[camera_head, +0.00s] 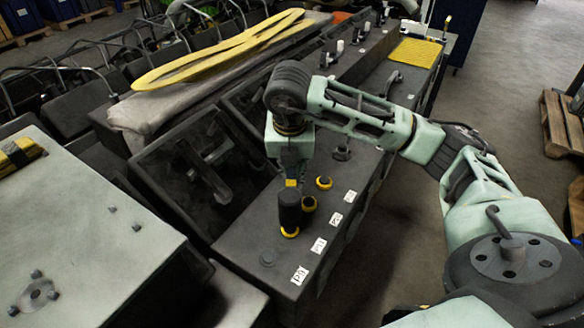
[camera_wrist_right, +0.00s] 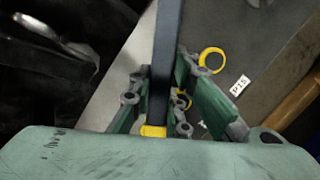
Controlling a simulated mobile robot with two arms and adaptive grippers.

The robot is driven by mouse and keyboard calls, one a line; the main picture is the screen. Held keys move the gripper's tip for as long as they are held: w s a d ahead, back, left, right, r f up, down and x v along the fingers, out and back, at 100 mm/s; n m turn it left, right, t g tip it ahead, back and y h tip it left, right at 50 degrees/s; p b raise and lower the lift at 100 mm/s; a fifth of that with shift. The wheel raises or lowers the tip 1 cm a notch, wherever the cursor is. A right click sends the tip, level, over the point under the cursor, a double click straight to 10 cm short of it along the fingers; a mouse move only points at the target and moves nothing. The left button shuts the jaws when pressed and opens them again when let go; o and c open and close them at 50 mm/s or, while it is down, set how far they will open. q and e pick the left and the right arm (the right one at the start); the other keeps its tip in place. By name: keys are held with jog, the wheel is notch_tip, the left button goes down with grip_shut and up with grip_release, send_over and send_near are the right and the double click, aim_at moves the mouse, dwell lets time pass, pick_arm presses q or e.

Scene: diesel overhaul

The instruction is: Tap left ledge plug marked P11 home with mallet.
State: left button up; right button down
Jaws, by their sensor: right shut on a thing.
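My right gripper (camera_head: 291,178) is shut on the mallet and hangs over the ledge. The mallet's dark head (camera_head: 290,207) is below it, and a yellow band shows by the jaws. In the right wrist view, a dark bar of the mallet (camera_wrist_right: 165,60) runs up from a yellow band. The yellow-rimmed plug beside the P11 label (camera_head: 290,232) shows just under the mallet head, which hides most of it. I cannot tell whether they touch. The P11 label (camera_head: 318,245) lies on the ledge's right side. My left gripper is not in view.
The P15 label (camera_wrist_right: 240,86) shows in the right wrist view. Dark engine openings (camera_head: 195,170) lie left of the ledge.

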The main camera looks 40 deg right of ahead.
jog(key=b+x, duration=0.2)
jog(key=x, duration=0.2)
jog(key=shift+s+a+f+b, duration=0.2)
jog(key=shift+s+a+b, duration=0.1)
jog(key=shift+b, duration=0.1)
jog(key=shift+r+p, duration=0.35)
jog(key=shift+p, duration=0.05)
jog(key=p+v, duration=0.1)
jog(key=v, duration=0.1)
jog(key=p+v, duration=0.1)
jog(key=v, duration=0.1)
jog(key=w+d+p+v, duration=0.1)
jog(key=p+v, duration=0.1)
jog(key=shift+r, duration=0.6)
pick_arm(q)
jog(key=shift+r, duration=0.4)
